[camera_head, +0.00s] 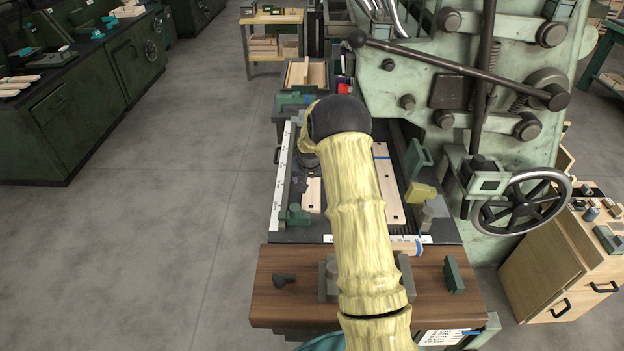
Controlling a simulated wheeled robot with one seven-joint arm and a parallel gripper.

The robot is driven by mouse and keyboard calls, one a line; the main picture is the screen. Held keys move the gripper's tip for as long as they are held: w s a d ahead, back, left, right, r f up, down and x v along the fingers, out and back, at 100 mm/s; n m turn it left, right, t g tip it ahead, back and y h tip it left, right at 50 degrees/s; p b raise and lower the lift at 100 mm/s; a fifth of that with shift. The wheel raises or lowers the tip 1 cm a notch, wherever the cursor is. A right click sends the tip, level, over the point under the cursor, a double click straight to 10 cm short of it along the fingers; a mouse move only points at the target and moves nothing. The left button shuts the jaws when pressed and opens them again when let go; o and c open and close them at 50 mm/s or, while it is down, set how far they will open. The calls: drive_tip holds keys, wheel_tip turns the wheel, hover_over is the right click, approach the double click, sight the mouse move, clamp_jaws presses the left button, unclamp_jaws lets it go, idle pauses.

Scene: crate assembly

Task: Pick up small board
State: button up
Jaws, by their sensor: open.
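A light wooden small board (312,196) lies on the dark work surface, just left of my yellow-sleeved arm, which may hide part of it. A longer light board with dark holes (390,194) lies to the right of my arm. My gripper (302,184) is mostly hidden beneath my wrist; a dark part of it shows beside the upper left of the small board. It is open. I cannot tell whether its fingers are around the small board or touching it.
A white ruler strip (281,184) runs along the left edge of the work surface. A green clamp (295,215) stands near the small board. A yellow block (421,193) and green machine (440,75) stand right. A brown wooden ledge (290,305) is in front.

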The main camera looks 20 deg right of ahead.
sight(311, 185)
drive_tip(key=shift+x, duration=1.95)
drive_tip(key=shift+s, duration=0.1)
drive_tip(key=c, duration=1.1)
drive_tip(key=shift+r, duration=0.1)
drive_tip(key=shift+c, duration=0.2)
wheel_tip(311, 185, up, 10)
